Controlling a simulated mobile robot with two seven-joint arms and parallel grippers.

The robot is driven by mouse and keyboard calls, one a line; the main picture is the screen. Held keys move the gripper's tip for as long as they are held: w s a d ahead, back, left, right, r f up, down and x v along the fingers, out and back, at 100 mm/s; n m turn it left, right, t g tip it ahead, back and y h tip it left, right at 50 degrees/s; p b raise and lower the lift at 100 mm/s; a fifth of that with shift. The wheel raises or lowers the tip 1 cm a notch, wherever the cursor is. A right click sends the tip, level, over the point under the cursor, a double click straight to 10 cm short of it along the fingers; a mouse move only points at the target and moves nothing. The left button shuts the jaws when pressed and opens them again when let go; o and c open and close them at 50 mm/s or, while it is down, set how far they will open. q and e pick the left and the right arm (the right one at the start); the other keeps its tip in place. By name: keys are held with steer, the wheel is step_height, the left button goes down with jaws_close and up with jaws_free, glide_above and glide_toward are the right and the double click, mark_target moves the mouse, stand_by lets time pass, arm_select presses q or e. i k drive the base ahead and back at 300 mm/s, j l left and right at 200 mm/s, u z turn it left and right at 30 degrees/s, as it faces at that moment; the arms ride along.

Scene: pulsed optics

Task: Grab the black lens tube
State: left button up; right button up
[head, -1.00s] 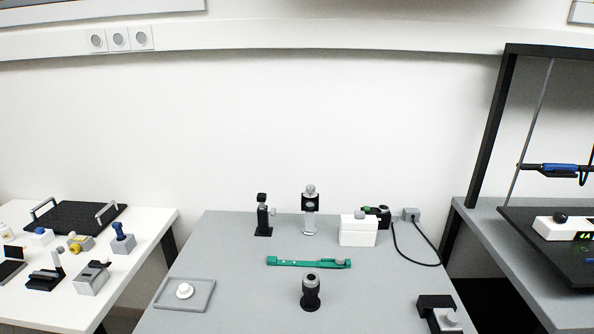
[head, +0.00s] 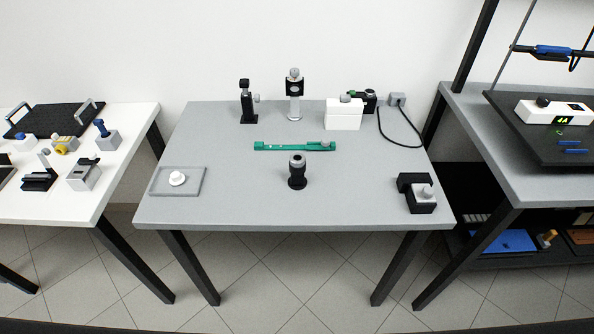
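A black upright cylinder with a narrower waist and a lighter ring near its top, which looks like the black lens tube (head: 297,174), stands near the front middle of the grey table (head: 240,205). It is just in front of a green bar and nothing touches it. Neither of my grippers shows in the head view.
A green bar (head: 275,146) lies behind the tube. A grey tray (head: 195,188) with a white knob is at left, a black and grey block (head: 417,195) at right. Two optic posts, a white box (head: 343,115) and a cable stand behind. The front middle is clear.

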mark_target(297, 181)
steer(key=j+z, duration=0.15)
steer(key=z, duration=0.95)
steer(key=k+j+z, duration=0.1)
steer(key=j+z, duration=0.35)
steer(key=k+j+z, duration=0.15)
steer(key=j+z, duration=0.25)
steer(key=k+j+z, duration=0.15)
steer(key=k+j, duration=0.15)
steer(key=j, duration=0.15)
steer(key=k+j+z, duration=0.15)
steer(key=k+j, duration=0.2)
steer(key=i+j, duration=0.1)
steer(key=i, duration=0.3)
